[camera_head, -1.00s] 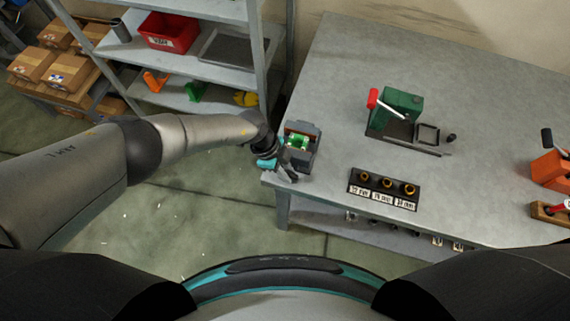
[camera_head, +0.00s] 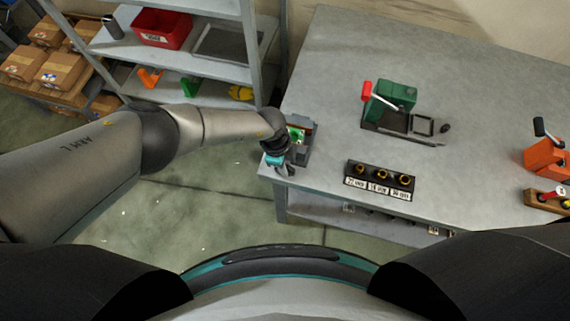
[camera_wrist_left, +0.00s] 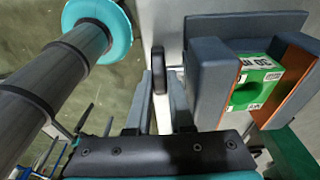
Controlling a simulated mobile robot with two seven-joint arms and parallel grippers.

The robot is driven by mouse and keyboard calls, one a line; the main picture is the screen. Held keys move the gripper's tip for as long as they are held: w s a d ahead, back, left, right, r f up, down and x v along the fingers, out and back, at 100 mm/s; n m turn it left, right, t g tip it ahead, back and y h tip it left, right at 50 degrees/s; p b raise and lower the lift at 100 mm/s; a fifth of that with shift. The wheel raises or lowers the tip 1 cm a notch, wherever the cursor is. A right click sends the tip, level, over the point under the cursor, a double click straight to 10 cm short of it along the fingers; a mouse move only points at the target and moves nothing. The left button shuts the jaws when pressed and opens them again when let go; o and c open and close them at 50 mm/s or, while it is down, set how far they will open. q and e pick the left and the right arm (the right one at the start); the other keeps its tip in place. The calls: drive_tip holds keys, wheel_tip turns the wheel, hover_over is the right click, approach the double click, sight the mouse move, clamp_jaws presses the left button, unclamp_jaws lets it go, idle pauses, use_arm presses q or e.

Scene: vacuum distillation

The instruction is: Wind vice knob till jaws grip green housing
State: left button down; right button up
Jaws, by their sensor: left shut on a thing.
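The grey vice (camera_head: 304,150) stands at the table's left front corner. The green housing (camera_head: 296,134) sits between its jaws, partly hidden by my wrist. In the left wrist view the housing (camera_wrist_left: 254,82) has white labels and lies between two grey jaws with orange-brown faces. I cannot tell whether both faces touch it. My left gripper (camera_head: 287,169) is at the vice's front side. In the left wrist view its fingers (camera_wrist_left: 158,105) are closed about the dark vice knob (camera_wrist_left: 158,68), whose grip is only partly visible. My right gripper is out of view.
A green device with a red-knobbed lever (camera_head: 390,100) stands mid-table. A black rack (camera_head: 379,180) with brass rings is in front of it. An orange device (camera_head: 546,157) is at the right. Shelving (camera_head: 190,50) stands left of the table. Table surface between these is clear.

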use_arm(q)
drive_tip(key=shift+s+d, duration=0.1)
idle(0.4)
drive_tip(key=c, duration=0.8)
unclamp_jaws()
drive_tip(key=shift+w, duration=0.25)
drive_tip(key=shift+a, duration=0.2)
